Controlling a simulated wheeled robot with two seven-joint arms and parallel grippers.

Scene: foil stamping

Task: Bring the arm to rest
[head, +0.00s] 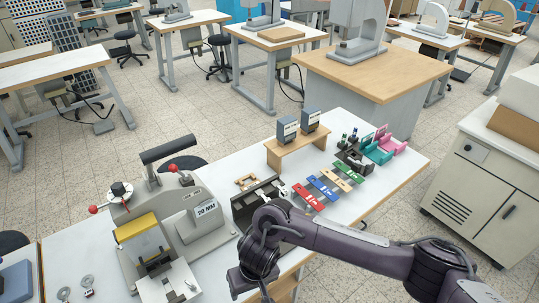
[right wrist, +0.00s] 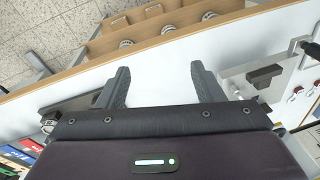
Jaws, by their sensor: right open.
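My right arm (head: 340,245) comes in from the lower right in the head view and bends down at the wrist in front of the white worktable (head: 262,160). In the right wrist view my right gripper (right wrist: 160,84) has its two dark fingers apart. Whether the fingers touch anything cannot be told. My left arm and gripper are not in view.
The grey stamping press (head: 160,215) with a black handle stands left of my right wrist. A black tray (head: 255,200), coloured strips (head: 325,187) and a wooden stand with two boxes (head: 297,145) are behind my forearm. A grey cabinet (head: 480,170) stands at right.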

